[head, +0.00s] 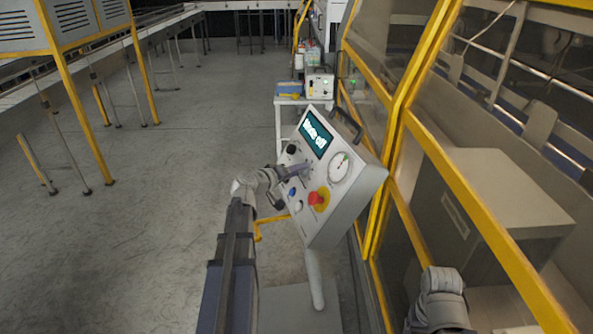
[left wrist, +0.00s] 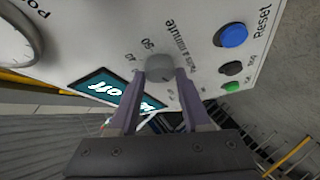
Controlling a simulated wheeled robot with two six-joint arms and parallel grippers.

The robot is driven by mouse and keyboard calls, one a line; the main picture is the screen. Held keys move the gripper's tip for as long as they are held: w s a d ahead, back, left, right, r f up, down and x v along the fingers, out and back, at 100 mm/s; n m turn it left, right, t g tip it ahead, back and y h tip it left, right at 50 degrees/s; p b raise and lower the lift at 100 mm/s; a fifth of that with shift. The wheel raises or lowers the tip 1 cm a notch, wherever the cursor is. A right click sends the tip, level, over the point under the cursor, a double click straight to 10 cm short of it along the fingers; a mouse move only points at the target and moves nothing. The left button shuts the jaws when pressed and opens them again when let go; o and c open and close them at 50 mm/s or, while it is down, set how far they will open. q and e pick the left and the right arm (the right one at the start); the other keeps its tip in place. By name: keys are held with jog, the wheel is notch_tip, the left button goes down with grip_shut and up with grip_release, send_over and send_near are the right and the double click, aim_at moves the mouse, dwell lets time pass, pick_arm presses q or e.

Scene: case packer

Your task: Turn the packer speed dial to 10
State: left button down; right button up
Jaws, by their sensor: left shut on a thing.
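In the head view my left gripper (head: 303,169) reaches the panel (head: 335,215) from the left and hides the dial. The dial's pointer and its setting cannot be made out. My right arm shows at the bottom right of the head view, but its fingers do not.
The panel has a screen (head: 314,135) ending in "off", a round gauge (head: 340,168), a red stop button (head: 317,199), a blue reset button (left wrist: 232,36), a black button (left wrist: 232,68) and a green button (left wrist: 231,87). A yellow-framed machine (head: 425,130) stands right.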

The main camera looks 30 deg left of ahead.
pick_arm(q)
jog(key=shift+c, duration=1.8)
grip_release()
jog(key=p+v, duration=0.2)
jog(key=v, duration=0.5)
jog(key=shift+s, duration=0.4)
